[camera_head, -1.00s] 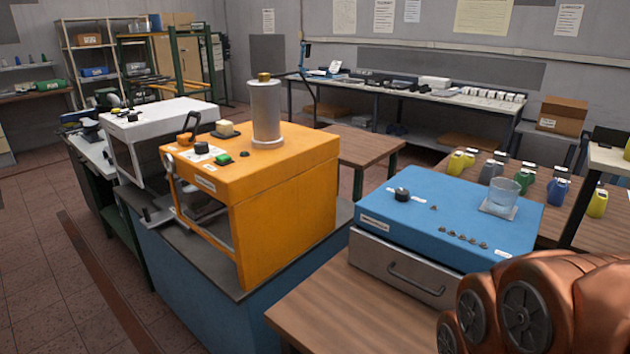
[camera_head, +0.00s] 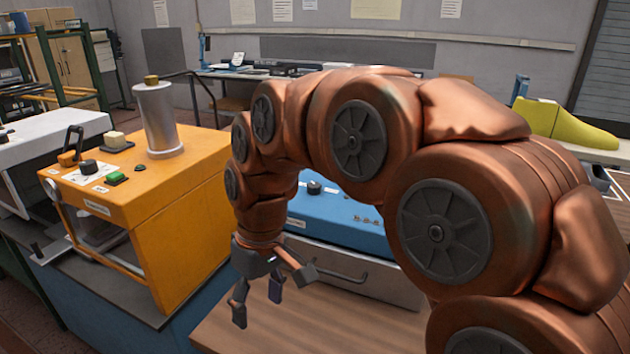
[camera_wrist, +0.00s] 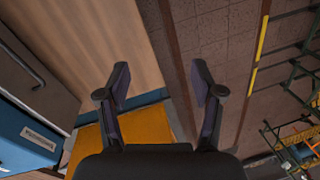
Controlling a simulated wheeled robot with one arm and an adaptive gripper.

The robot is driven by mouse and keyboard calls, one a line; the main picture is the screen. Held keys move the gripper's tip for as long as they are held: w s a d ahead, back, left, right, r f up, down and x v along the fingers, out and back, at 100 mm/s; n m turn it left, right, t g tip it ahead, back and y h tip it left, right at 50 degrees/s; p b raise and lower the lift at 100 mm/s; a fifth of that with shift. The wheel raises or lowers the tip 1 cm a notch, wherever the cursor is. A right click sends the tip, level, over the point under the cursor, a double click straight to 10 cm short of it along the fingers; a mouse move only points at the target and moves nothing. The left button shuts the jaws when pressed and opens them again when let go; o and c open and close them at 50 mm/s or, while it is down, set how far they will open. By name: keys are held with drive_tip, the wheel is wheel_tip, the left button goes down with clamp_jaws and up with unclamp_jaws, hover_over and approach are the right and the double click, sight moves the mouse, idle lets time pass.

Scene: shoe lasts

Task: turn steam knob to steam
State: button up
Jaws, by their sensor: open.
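The orange machine (camera_head: 160,220) stands at left with a black knob (camera_head: 89,167) on a white plate on its top. The blue machine (camera_head: 340,222) behind my arm has another black knob (camera_head: 314,187) on top. The labels are too small to read, so I cannot tell which knob is the steam one. My gripper (camera_head: 270,295) is open and empty, pointing down above the wooden table, right of the orange machine and in front of the blue one. In the wrist view its fingers (camera_wrist: 160,82) are spread, with no knob between them.
A grey cylinder (camera_head: 160,118), a green button (camera_head: 115,178) and an orange lever (camera_head: 70,147) are on the orange machine's top. The wooden table top (camera_head: 290,325) below my gripper is bare. A yellow-green shoe last (camera_head: 565,125) is at right.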

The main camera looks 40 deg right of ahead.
drive_tip(key=w+d+r+n+t+y, duration=0.1)
drive_tip(key=w+d+r, duration=0.1)
drive_tip(key=w, duration=0.3)
drive_tip(key=w+d+r, duration=0.2)
drive_tip(key=w+r, duration=0.1)
drive_tip(key=w, duration=0.3)
drive_tip(key=n+t+p, duration=0.2)
drive_tip(key=t+p, duration=0.1)
approach(314, 185)
drive_tip(key=f, duration=0.1)
drive_tip(key=shift+p+x, duration=0.95)
drive_tip(key=shift+x, duration=2)
drive_tip(key=shift+p+x, duration=0.3)
drive_tip(key=shift+x, duration=0.85)
drive_tip(key=shift+w, duration=0.15)
drive_tip(key=shift+r+t, duration=0.1)
drive_tip(key=shift+t, duration=0.2)
drive_tip(key=c, duration=1.2)
drive_tip(key=shift+o, duration=0.3)
